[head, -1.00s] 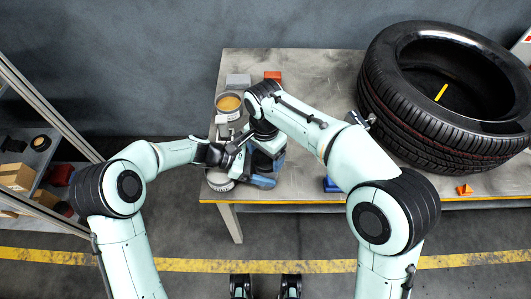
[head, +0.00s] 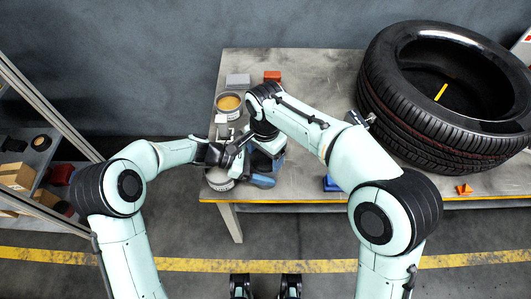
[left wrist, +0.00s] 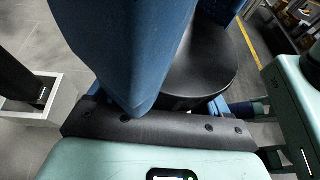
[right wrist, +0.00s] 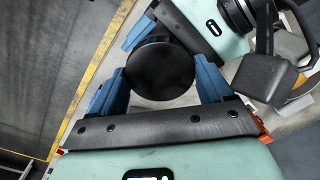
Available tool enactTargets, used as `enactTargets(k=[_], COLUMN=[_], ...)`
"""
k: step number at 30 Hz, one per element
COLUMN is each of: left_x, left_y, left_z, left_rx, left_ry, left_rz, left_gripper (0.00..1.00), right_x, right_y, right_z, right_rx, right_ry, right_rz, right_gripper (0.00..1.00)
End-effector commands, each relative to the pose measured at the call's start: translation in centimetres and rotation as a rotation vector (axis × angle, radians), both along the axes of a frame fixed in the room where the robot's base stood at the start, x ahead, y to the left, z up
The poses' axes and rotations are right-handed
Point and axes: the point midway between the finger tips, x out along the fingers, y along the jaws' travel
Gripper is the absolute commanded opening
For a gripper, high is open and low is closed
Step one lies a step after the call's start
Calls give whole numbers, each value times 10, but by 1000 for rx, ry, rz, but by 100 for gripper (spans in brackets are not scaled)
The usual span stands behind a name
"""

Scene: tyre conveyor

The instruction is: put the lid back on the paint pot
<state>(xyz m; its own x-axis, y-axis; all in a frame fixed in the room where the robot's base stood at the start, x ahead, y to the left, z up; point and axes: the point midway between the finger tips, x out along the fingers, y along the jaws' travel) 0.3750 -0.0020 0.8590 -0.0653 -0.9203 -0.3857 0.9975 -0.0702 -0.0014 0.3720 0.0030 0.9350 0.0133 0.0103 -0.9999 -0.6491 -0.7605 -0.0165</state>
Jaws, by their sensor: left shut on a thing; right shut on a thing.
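The paint pot (head: 229,103), a round tin open at the top with orange paint inside, stands at the table's far left. A black round disc, which looks like the lid (right wrist: 160,72), is between the blue fingers of my right gripper (head: 262,172), which is shut on it. My left gripper (head: 240,160) meets the same disc from the left and is shut on it. In the left wrist view the dark lid (left wrist: 210,65) shows partly behind a blue finger. Both grippers are near the table's front left corner, in front of the pot. In the head view they mostly hide the lid.
A grey block (head: 238,80) and a red block (head: 272,76) lie behind the pot. A large tyre (head: 440,95) fills the right side. A shelf (head: 45,165) stands left.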

Motion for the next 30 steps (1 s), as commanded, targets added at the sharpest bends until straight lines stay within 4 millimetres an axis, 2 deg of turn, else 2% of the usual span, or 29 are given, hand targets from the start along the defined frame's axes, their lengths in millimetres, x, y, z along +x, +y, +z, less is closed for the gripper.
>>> enactTargets(k=[1,10,11,12,27,30], left_x=[-1,-2,-2,-2,-3,-3], left_y=[-6,-6,-6,-6,-6,-6], left_z=[5,5,5,5,5,5], left_rx=[-9,-8,-8,-8,-8,-9], left_ry=[-13,-14,-14,-14,-14,-14], left_rz=[-14,-18,-18,-19,-22,-22], left_gripper=[23,23,23,23,23,23], right_x=[-6,-5,-5,-5,-4,-4], right_y=[6,5,5,5,3,3], right_z=[-12,-12,-12,-12,-13,-8], right_rx=[-4,-4,-4,-4,-7,-6], right_ry=[23,23,23,23,23,21], right_rz=[13,10,9,9,6,6], right_gripper=[46,46,86,88,88,88])
